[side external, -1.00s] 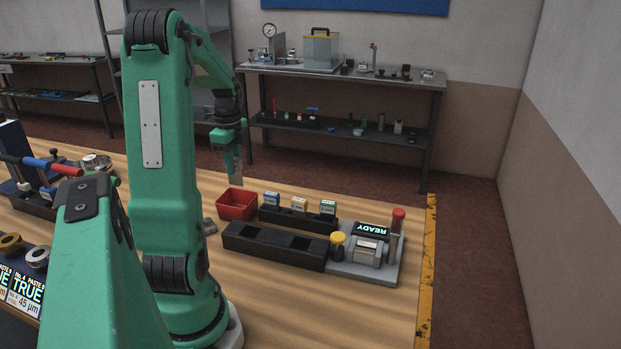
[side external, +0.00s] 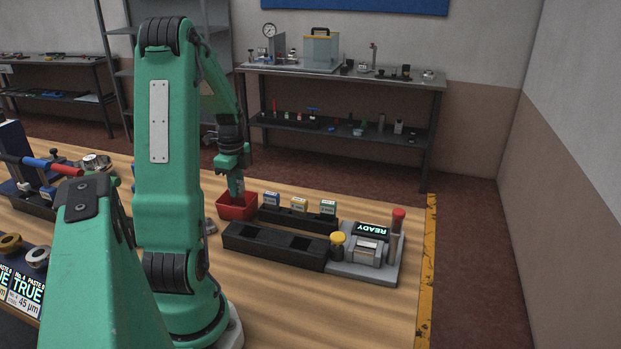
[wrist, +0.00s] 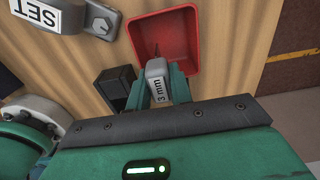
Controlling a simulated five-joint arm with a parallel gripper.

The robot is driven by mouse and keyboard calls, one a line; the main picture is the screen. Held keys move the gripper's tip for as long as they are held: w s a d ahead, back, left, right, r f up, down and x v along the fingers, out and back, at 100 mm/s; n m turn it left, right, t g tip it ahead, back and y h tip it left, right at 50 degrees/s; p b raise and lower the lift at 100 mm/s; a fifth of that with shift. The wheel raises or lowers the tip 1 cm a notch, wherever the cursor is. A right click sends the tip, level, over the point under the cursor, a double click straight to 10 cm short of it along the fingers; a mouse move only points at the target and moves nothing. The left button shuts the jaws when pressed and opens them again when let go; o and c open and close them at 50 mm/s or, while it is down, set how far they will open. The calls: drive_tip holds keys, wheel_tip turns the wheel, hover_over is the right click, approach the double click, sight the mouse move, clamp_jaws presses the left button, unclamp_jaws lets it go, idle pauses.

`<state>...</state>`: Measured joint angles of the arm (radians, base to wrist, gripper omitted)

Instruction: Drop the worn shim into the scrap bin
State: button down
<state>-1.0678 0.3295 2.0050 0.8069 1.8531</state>
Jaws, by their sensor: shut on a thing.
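The worn shim (wrist: 156,72), a small light grey piece with a "3 mm" label, is between the fingers of my gripper (wrist: 160,84) in the wrist view. The gripper is shut on it. The red scrap bin (wrist: 191,38) lies just beyond the shim in that view, with its open inside facing the camera. In the side view, my gripper (side external: 236,186) points down over the red scrap bin (side external: 234,211), its tips at about rim level. The shim is too small to make out clearly there.
Right of the bin, a black rack holds blue, yellow and green labelled packs (side external: 299,205). In front is a black two-pocket block (side external: 274,246) beside a device reading READY (side external: 369,230). A black block (wrist: 113,88) and a grey SET part (wrist: 70,15) are near the gripper.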

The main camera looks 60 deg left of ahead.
drive_tip(key=shift+f, duration=1.65)
drive_tip(key=c, duration=1.2)
unclamp_jaws()
drive_tip(key=shift+o, duration=0.2)
drive_tip(key=shift+r, duration=0.1)
drive_tip(key=shift+r, duration=3.85)
